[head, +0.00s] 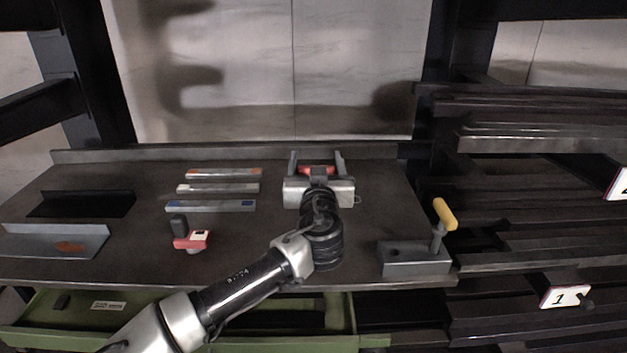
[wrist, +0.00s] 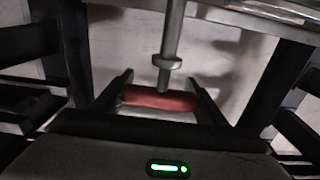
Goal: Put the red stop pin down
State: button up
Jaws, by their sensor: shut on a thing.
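The red stop pin has a red handle (head: 318,170), which also shows in the wrist view (wrist: 160,100), and a grey metal shaft (wrist: 172,30) with a collar. My gripper (head: 317,168) is shut on the red handle, which lies crosswise between the two dark fingers in the wrist view (wrist: 160,99). The shaft points away from my gripper and runs out of the top of the wrist view. In the head view my gripper is over the back middle of the dark table (head: 380,195). The shaft is hidden there, and I cannot tell how high the pin is.
A grey block (head: 415,262) with a hole and an upright yellow-handled pin (head: 445,214) stands at the front right. Several marked bars (head: 217,188) lie left of my gripper. A red device (head: 191,241) stands in front of them. Angle pieces (head: 50,242) lie far left.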

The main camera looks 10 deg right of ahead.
jog(key=shift+f+b, duration=0.55)
jog(key=shift+f, duration=1.35)
jog(key=o, duration=1.2)
